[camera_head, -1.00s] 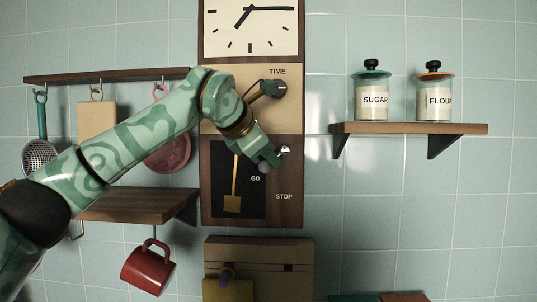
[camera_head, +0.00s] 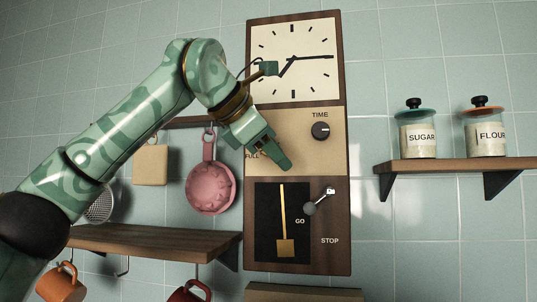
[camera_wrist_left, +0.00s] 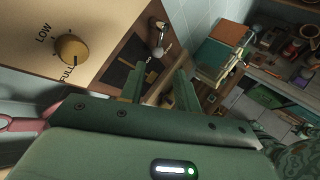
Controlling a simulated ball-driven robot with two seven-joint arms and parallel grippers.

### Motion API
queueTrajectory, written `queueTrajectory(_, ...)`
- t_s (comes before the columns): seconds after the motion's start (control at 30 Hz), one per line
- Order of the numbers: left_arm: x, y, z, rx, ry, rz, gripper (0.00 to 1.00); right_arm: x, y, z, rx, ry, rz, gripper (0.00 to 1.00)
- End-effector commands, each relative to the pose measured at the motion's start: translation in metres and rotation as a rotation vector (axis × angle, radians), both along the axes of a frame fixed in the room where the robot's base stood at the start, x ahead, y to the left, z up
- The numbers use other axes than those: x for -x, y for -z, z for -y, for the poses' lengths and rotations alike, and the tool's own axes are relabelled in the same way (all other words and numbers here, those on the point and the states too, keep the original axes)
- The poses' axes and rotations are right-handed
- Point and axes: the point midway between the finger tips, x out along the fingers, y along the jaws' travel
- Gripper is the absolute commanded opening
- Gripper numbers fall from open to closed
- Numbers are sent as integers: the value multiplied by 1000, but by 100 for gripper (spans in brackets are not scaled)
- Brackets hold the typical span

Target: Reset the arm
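My left gripper (camera_head: 270,158) hangs in front of the wall clock's tan panel (camera_head: 283,127), up and left of the GO/STOP lever (camera_head: 320,199). In the left wrist view its two fingers (camera_wrist_left: 160,90) stand apart with nothing between them, so it is open and empty. The lever slants up to the right and is apart from the gripper; it also shows in the wrist view (camera_wrist_left: 158,45). In the head view the gripper covers most of the LOW/FULL knob, which shows as a brass knob in the wrist view (camera_wrist_left: 71,48). My right gripper is not in view.
The TIME knob (camera_head: 320,130) and gold pendulum (camera_head: 284,230) are on the clock. A pink pan (camera_head: 211,187) and cutting board (camera_head: 151,165) hang at left above a shelf (camera_head: 150,241). SUGAR (camera_head: 418,140) and FLOUR (camera_head: 485,140) jars stand on the right shelf.

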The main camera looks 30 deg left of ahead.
Motion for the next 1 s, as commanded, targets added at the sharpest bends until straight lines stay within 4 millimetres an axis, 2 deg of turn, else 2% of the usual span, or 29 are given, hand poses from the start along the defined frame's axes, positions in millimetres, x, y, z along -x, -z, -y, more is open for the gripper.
queueTrajectory(0.2, 17, -11, -5, 0, -1, -1, 32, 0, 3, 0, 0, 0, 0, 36)
queueTrajectory(0.77, 14, -8, -1, 0, 12, -4, 32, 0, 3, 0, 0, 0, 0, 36)
queueTrajectory(0.87, 1, 11, 22, 2, 85, -12, 32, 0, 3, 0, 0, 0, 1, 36)
queueTrajectory(0.97, -20, 51, 72, 41, 242, -25, 32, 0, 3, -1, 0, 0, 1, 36)
queueTrajectory(1.0, -26, 72, 98, 78, 326, -32, 32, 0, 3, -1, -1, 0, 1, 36)
